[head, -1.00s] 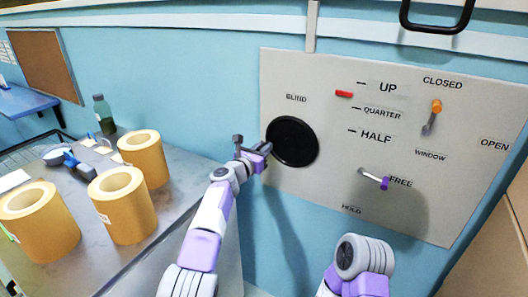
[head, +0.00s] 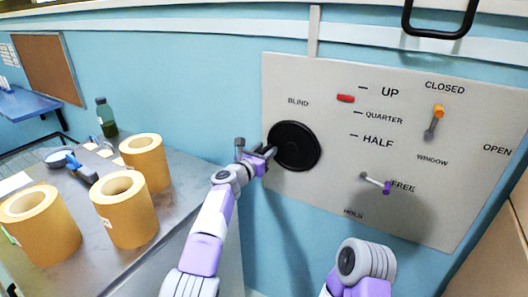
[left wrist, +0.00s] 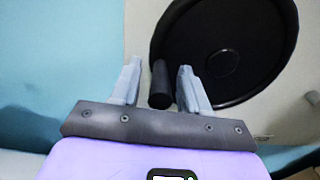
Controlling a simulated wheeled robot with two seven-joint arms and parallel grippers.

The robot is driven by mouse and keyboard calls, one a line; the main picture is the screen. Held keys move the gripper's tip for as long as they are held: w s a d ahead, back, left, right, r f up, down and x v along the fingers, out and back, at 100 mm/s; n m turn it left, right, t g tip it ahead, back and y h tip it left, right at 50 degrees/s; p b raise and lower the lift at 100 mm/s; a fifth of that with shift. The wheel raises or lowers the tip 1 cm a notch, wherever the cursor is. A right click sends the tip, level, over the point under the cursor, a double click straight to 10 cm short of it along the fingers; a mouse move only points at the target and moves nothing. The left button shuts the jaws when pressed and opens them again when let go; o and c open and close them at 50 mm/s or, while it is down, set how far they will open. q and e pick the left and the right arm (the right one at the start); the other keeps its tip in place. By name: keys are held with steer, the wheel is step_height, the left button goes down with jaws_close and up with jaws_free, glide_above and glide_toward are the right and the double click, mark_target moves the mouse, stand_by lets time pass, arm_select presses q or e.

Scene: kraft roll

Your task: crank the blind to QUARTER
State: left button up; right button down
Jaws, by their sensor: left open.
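The blind's black crank disc (head: 294,146) is on the grey panel. In the left wrist view the disc (left wrist: 270,45) fills the upper right, and its dark handle peg (left wrist: 161,85) stands near its left edge. My left gripper (head: 266,155) is at the disc's left edge. In the left wrist view my left gripper (left wrist: 158,80) is open, with the peg between its fingers and visible gaps on both sides. The red blind marker (head: 346,98) sits between the UP (head: 390,92) and QUARTER (head: 384,119) marks. My right gripper is out of view.
The purple-tipped lever (head: 376,183) points to FREE. The orange-tipped window lever (head: 434,122) points up towards CLOSED. Tan paper rolls (head: 125,209) stand on the grey counter (head: 175,200) at left, with a green bottle (head: 106,117) behind them.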

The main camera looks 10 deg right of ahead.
arm_select(q)
steer(key=shift+s+a+b, duration=0.35)
steer(key=shift+s+b, duration=0.05)
steer(key=shift+b, duration=0.25)
steer(key=b+v, duration=0.3)
steer(key=v, duration=0.3)
steer(key=shift+s+a, duration=0.2)
